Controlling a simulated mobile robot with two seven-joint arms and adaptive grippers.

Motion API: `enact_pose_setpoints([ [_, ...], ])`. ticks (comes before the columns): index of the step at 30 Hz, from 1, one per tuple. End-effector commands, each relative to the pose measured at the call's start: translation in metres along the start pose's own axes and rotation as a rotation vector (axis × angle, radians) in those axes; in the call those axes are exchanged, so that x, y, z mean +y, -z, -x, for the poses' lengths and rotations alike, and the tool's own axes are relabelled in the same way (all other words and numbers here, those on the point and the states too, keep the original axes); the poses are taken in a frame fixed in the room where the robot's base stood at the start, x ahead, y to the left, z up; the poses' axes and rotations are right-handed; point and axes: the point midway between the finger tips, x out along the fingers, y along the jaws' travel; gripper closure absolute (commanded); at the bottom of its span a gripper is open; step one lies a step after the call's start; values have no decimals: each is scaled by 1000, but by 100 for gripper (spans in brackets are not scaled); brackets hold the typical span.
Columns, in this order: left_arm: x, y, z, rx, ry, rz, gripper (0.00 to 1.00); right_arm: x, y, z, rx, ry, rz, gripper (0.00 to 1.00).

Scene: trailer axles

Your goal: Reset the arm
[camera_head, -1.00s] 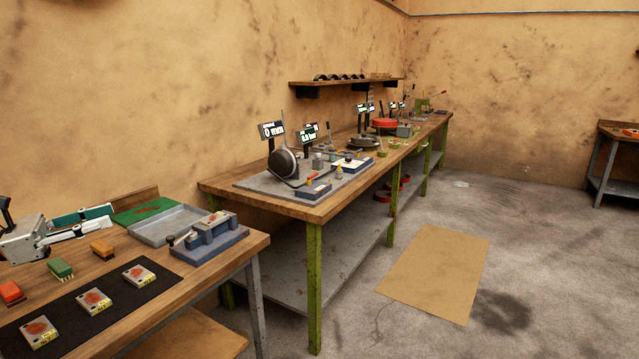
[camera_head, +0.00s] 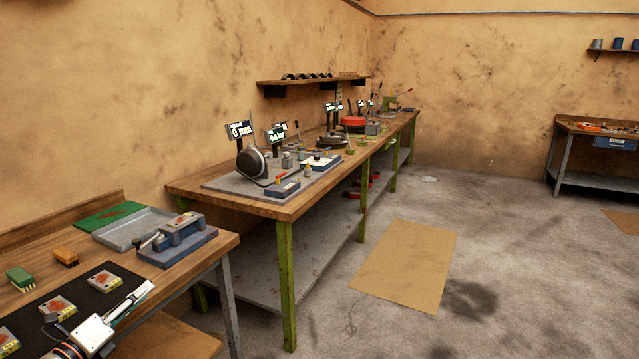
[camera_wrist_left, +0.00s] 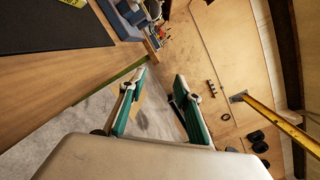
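My left gripper (camera_head: 142,293) comes in at the lower left of the head view, over the front edge of the near bench, past the black mat. In the left wrist view its two teal-and-white fingers (camera_wrist_left: 160,82) stand apart with nothing between them, so it is open and empty. The wrist view looks past the bench edge to the floor and wall. My right gripper is not in view.
The near bench holds stained plates (camera_head: 58,307) on a black mat (camera_head: 104,273), brushes (camera_head: 65,257), a grey tray (camera_head: 135,232) and a blue fixture (camera_head: 178,245). A long green-legged bench (camera_head: 185,192) stands behind. Floor to the right is open, with a cardboard sheet (camera_head: 405,265).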

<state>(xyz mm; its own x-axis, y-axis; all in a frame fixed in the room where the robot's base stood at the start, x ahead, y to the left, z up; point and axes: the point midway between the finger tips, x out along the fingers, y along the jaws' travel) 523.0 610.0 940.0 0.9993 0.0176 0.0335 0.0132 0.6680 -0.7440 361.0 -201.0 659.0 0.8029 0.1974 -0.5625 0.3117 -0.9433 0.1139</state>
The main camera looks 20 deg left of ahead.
Motion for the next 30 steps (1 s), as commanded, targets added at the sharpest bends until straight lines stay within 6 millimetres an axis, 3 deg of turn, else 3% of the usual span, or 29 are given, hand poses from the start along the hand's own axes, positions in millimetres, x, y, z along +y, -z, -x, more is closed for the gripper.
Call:
enact_pose_setpoints([
  [1,2,20,4,-19,-47,81,67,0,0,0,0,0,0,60],
  [10,10,120,43,-154,-369,554,67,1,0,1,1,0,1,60],
  [18,-10,204,105,-273,-664,923,67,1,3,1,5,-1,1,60],
  [24,-28,236,138,-327,-801,1064,67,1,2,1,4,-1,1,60],
  [30,-44,255,164,-365,-896,1149,67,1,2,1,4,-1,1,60],
])
